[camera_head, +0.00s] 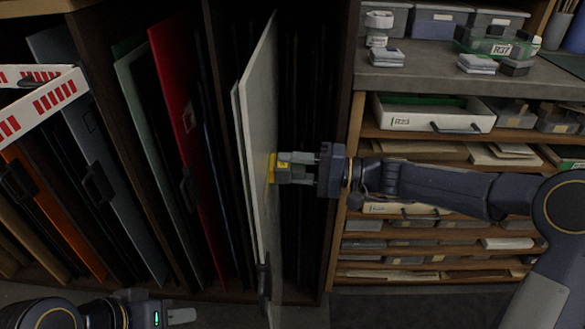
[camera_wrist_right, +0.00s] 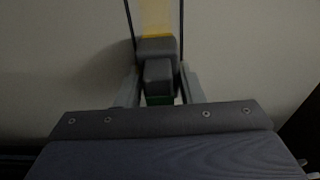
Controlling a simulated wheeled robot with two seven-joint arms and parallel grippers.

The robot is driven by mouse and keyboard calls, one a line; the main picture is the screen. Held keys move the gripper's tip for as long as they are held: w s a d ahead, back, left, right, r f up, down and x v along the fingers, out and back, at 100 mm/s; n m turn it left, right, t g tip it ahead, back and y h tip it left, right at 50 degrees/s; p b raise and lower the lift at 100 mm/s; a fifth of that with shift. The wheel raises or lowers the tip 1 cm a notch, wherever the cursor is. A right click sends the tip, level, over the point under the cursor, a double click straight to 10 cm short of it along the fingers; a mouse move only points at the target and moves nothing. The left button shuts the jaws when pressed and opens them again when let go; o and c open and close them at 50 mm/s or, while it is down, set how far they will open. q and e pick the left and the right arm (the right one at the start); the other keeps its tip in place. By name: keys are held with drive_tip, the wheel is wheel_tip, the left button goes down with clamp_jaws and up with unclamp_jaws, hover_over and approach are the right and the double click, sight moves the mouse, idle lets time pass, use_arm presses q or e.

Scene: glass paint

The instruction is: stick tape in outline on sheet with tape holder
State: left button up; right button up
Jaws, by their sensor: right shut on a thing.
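A pale upright sheet (camera_head: 256,150) stands in the rack at the middle of the head view; it fills the background of the right wrist view (camera_wrist_right: 235,60). My right gripper (camera_head: 292,168) is shut on the tape holder, whose yellow part (camera_head: 273,168) is at the sheet's right face. In the wrist view the grey holder (camera_wrist_right: 158,72) sits between the fingers, with a yellow tape strip (camera_wrist_right: 157,18) beyond it between two dark outline lines. Whether the holder touches the sheet is unclear. My left gripper (camera_head: 180,316) is low in the head view, apart from the sheet; its jaw opening is unclear.
Other panels stand in the rack to the left, including a red one (camera_head: 185,115) and an orange one (camera_head: 55,205). A red-and-white frame (camera_head: 45,98) is at the far left. Shelves with trays (camera_head: 433,115) and a grey counter (camera_head: 420,82) are on the right.

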sight(291, 177)
drive_tip(key=shift+s+b, duration=0.8)
drive_tip(key=shift+s, duration=0.7)
drive_tip(key=shift+s+f+b, duration=0.15)
drive_tip(key=shift+s+b, duration=0.5)
drive_tip(key=shift+s, duration=0.15)
drive_tip(key=shift+s+b, duration=0.5)
drive_tip(key=shift+s, duration=0.45)
drive_tip(key=shift+s+b, duration=0.6)
drive_tip(key=shift+s, duration=0.25)
drive_tip(key=shift+s+a+b, duration=0.1)
drive_tip(key=shift+s+b, duration=0.3)
drive_tip(key=shift+s, duration=0.6)
drive_tip(key=d, duration=0.6)
drive_tip(key=shift+w, duration=0.1)
